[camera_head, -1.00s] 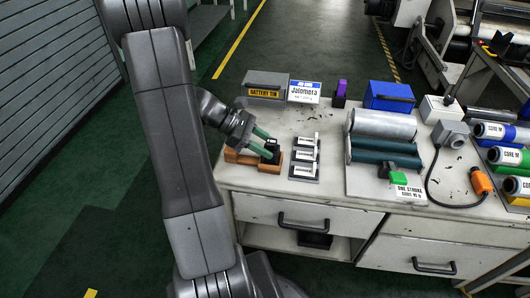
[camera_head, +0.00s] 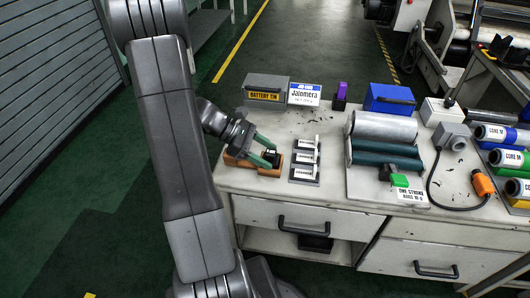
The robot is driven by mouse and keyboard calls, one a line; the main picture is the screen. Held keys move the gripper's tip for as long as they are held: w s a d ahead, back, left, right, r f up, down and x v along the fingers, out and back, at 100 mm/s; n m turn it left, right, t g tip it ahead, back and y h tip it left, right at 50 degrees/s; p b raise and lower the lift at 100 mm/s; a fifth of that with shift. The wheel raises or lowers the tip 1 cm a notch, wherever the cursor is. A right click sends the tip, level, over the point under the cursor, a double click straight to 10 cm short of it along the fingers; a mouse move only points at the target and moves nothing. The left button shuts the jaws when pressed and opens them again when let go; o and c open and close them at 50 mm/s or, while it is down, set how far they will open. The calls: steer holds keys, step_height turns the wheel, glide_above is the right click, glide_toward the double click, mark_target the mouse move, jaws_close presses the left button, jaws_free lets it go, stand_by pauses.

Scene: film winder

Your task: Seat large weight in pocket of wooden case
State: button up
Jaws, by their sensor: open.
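The wooden case (camera_head: 268,171) is a small orange-brown block at the near left of the white bench top. A dark weight (camera_head: 272,157) sits low at its right part, between my fingertips. It looks to be in the case's pocket, but it is too small to tell whether it is fully down. My gripper (camera_head: 271,154) has green fingers spread apart around the weight, reaching in from the upper left. The left part of the case is partly hidden behind the gripper and my arm.
A dark rack with white labelled pieces (camera_head: 304,158) stands just right of the case. Behind are a grey battery tin (camera_head: 266,88) and a sign (camera_head: 304,94). Rollers (camera_head: 384,128) lie further right. Bare bench top lies between the tin and the case.

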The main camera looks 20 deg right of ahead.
steer(key=shift+a+r, duration=0.15)
steer(key=shift+r, duration=0.05)
steer(key=p+v, duration=0.3)
steer(key=v, duration=0.8)
steer(key=shift+w+a+r, duration=0.2)
steer(key=b+x, duration=0.3)
steer(key=x, duration=0.9)
steer(key=shift+s+f, duration=0.1)
steer(key=shift+f, duration=0.2)
steer(key=shift+r+p, duration=0.3)
steer(key=shift+r, duration=1.15)
